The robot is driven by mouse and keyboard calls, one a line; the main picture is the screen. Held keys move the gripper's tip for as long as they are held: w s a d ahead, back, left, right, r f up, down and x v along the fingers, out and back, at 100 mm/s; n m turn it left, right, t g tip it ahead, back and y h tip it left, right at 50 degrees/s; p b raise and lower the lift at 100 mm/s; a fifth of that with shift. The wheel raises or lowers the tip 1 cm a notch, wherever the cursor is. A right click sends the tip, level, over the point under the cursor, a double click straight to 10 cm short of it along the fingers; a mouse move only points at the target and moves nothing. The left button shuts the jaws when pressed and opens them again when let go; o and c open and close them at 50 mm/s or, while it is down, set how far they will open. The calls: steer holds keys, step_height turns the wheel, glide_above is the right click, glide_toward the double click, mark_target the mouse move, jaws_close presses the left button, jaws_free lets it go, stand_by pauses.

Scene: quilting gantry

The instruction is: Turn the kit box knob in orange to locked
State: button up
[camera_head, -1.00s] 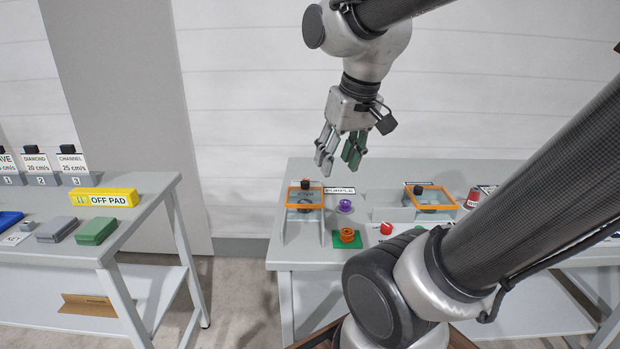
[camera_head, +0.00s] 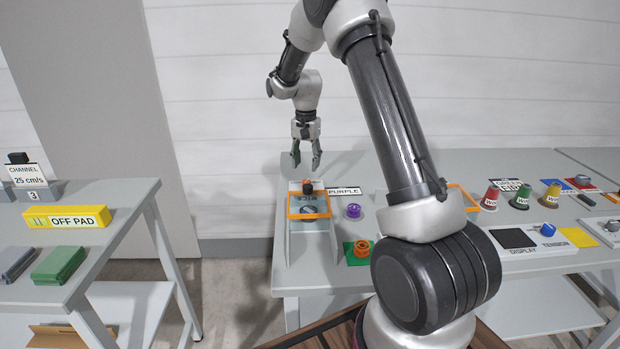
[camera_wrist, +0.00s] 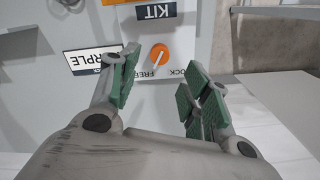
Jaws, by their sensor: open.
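The kit box knob (camera_wrist: 159,54) is a round orange dial with a pale pointer mark, on a light grey panel under a blue KIT label (camera_wrist: 156,10). LOCK and FREE are printed beside it; the pointer's exact setting is too small to tell. My gripper (camera_wrist: 164,62) is open and empty; its green-padded fingers appear on either side of the knob in the wrist view, apart from it. In the head view my gripper (camera_head: 307,163) hangs pointing down above the orange-framed box (camera_head: 290,208) on the table.
A PURPLE label (camera_head: 344,191), a purple spool (camera_head: 353,210) and an orange spool (camera_head: 361,248) on a green pad stand right of the box. Cups (camera_head: 522,197) and a display block (camera_head: 520,251) lie farther right. A side table (camera_head: 90,240) stands at left, across a floor gap.

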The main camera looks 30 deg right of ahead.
mark_target(306, 181)
step_height(306, 181, down, 7)
steer(key=shift+f, duration=0.2)
steer(key=c, duration=1.1)
